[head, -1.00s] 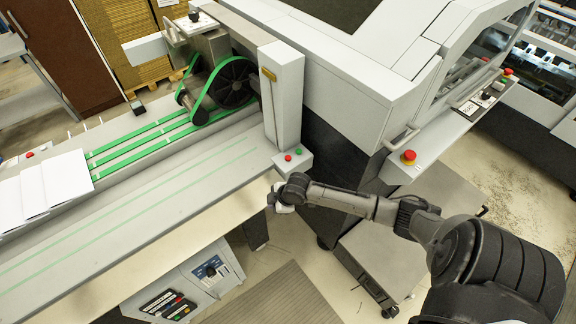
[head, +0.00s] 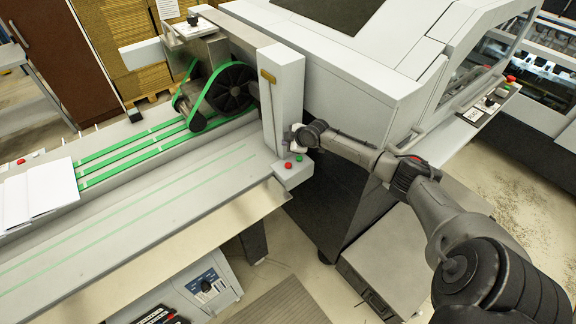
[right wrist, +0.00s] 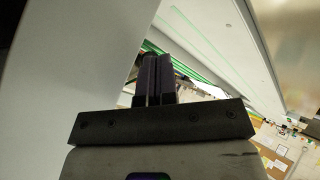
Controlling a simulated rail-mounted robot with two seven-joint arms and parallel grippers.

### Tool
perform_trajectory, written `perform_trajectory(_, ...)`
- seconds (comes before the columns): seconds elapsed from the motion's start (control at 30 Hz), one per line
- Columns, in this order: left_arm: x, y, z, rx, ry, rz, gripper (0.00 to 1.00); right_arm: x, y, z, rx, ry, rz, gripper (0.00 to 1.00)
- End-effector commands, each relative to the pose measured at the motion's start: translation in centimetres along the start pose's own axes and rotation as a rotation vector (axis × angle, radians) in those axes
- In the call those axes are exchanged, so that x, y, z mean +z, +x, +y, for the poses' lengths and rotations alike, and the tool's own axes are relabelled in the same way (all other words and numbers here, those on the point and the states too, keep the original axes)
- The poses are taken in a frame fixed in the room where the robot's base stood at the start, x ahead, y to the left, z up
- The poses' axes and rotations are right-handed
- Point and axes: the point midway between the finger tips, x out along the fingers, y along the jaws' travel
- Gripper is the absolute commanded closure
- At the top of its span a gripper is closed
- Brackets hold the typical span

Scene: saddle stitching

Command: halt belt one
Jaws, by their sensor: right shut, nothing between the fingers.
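A small red button (head: 288,165) and a green button (head: 299,157) sit on a pale control box at the foot of the white post. My right gripper (head: 295,134) is just above and behind these buttons, beside the post, and appears apart from them. In the right wrist view its two dark fingers (right wrist: 153,80) are shut together with nothing between them. The buttons do not show in that view. The green belts (head: 135,152) run along the conveyor at left, with white sheets (head: 50,188) lying on them. My left gripper is not in view.
The white post (head: 284,95) stands close to my right gripper. The large grey machine (head: 350,75) is behind my right arm. Another red button (head: 511,79) is on a panel at far right. The conveyor's front ledge (head: 150,215) is clear.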

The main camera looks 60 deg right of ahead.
Motion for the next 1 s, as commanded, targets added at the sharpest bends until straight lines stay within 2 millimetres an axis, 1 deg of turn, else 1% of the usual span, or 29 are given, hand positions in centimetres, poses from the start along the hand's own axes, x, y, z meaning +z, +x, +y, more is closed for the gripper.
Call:
perform_trajectory(0.27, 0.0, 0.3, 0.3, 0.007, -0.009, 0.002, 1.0, 0.2, 0.3, -0.3, -0.002, 0.0, 0.0, 1.0)
perform_trajectory(0.47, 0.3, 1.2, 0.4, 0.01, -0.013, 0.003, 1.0, 0.8, 1.1, -0.9, -0.002, 0.001, 0.0, 1.0)
perform_trajectory(1.0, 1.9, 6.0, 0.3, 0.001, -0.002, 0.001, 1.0, 4.0, 5.5, -4.1, -0.002, 0.0, -0.001, 1.0)
